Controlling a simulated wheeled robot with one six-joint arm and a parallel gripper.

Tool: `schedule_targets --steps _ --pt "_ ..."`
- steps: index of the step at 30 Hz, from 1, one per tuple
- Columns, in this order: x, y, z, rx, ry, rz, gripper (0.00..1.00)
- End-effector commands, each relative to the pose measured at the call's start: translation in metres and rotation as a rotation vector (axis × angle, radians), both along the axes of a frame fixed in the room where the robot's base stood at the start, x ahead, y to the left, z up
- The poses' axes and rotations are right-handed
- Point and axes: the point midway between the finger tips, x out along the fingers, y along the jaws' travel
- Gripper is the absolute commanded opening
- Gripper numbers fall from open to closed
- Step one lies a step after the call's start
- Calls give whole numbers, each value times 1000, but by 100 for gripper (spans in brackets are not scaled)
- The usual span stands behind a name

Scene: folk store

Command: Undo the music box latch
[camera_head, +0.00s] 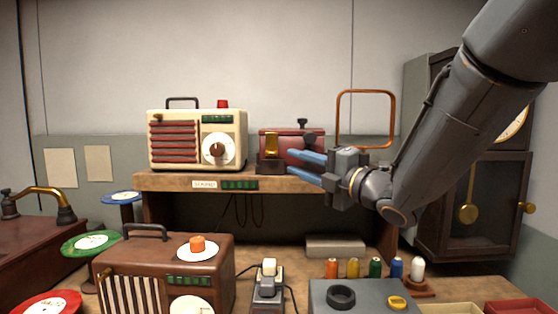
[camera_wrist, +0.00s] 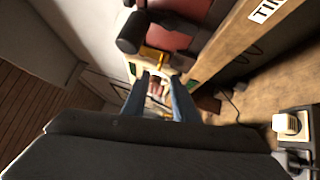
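The music box appears to be the dark red box (camera_head: 305,134) on the raised wooden shelf. A gold latch plate (camera_head: 271,145) is on its left part, and a black knob (camera_head: 302,123) stands on top. My gripper (camera_head: 296,166) is at the box's front right, with its two blue fingers parted and pointing left toward the gold latch. In the wrist view the fingertips (camera_wrist: 158,78) are apart with nothing held between them. The gold latch (camera_wrist: 156,58) shows just beyond them, against the red box (camera_wrist: 170,36). I cannot tell whether they touch it.
A cream radio (camera_head: 175,152) stands left of the box on the shelf (camera_head: 170,183). A copper-coloured frame (camera_head: 393,118) stands behind my gripper. A tall clock (camera_head: 483,200) is at right. Below are a brown radio (camera_head: 140,250), thread spools (camera_head: 375,267) and a switch block (camera_head: 268,287).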

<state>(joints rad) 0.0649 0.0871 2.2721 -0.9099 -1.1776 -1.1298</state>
Motion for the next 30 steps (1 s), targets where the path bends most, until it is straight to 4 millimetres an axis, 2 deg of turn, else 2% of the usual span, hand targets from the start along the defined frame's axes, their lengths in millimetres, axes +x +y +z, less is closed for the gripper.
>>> schedule_targets --steps 6,12,18,25,30 --pt "22 26 6 2 3 5 26" --pt "42 43 8 2 4 2 26" --pt "50 49 9 2 3 -1 26" --pt "51 48 9 2 4 -3 26" --pt "51 48 9 2 4 -3 0"
